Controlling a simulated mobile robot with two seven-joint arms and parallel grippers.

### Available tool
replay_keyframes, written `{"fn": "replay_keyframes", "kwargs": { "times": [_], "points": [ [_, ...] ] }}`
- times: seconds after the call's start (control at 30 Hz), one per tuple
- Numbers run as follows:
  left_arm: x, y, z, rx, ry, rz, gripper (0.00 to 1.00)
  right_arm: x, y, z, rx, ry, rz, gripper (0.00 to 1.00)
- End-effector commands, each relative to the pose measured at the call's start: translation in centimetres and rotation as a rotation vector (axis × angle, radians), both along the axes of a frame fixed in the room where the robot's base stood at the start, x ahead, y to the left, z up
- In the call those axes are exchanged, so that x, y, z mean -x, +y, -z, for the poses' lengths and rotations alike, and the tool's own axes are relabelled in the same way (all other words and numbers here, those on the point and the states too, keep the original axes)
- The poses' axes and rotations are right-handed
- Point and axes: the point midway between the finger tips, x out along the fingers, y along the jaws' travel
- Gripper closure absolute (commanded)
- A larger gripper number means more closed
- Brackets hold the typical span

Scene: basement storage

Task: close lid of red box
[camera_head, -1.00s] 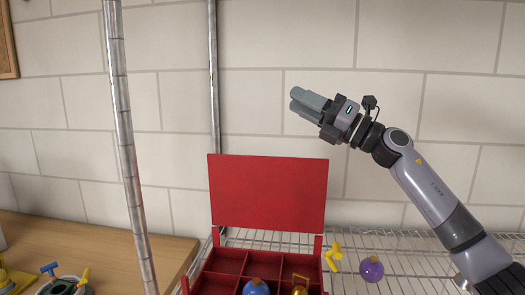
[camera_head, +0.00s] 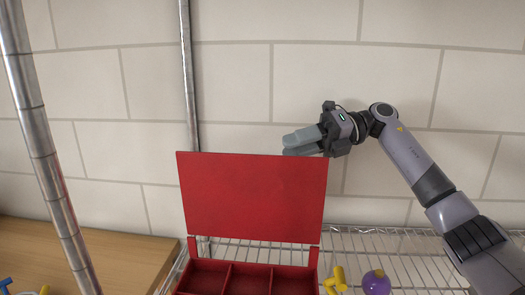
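The red box (camera_head: 250,264) sits on a wire shelf at the bottom of the view, its lower part cut off by the frame. Its red lid (camera_head: 253,197) stands upright at the back, open, above the divided compartments. My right gripper (camera_head: 287,146) points left, just above the lid's top edge near its right corner. Its grey fingers lie close together with nothing seen between them, and it looks shut. I cannot tell whether it touches the lid. My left gripper is not in view.
A yellow object (camera_head: 336,280) and a purple ball-shaped object (camera_head: 376,283) lie on the wire shelf (camera_head: 425,270) right of the box. A metal post (camera_head: 45,160) stands at left, before a wooden tabletop (camera_head: 110,258). A tiled wall is behind.

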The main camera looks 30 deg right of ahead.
Motion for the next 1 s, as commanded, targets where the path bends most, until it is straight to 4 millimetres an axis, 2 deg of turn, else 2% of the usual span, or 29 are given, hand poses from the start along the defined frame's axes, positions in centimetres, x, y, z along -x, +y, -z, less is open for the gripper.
{"fn": "replay_keyframes", "kwargs": {
  "times": [0.2, 0.4, 0.73, 0.77, 0.8, 0.87, 1.0],
  "points": [
    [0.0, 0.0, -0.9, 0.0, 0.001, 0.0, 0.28, -1.0, 3.3, 0.6, -0.001, 0.002, -0.004, 0.67],
    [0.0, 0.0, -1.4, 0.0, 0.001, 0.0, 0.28, -1.8, 5.4, 1.2, -0.002, -0.001, 0.0, 0.67],
    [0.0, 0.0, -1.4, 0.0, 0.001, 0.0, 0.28, -2.0, 5.9, 1.4, -0.001, 0.0, 0.0, 0.67],
    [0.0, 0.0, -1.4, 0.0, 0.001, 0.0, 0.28, -2.0, 5.9, 1.4, -0.001, 0.0, 0.0, 0.7],
    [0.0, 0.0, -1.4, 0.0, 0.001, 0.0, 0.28, -2.0, 5.9, 1.4, -0.002, -0.001, 0.001, 0.83],
    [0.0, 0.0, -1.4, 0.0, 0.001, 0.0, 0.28, -1.9, 5.9, 1.4, -0.001, 0.0, 0.0, 1.0],
    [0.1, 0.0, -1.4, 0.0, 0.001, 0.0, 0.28, -2.0, 5.9, 1.4, -0.001, -0.001, 0.002, 1.0]
  ]
}}
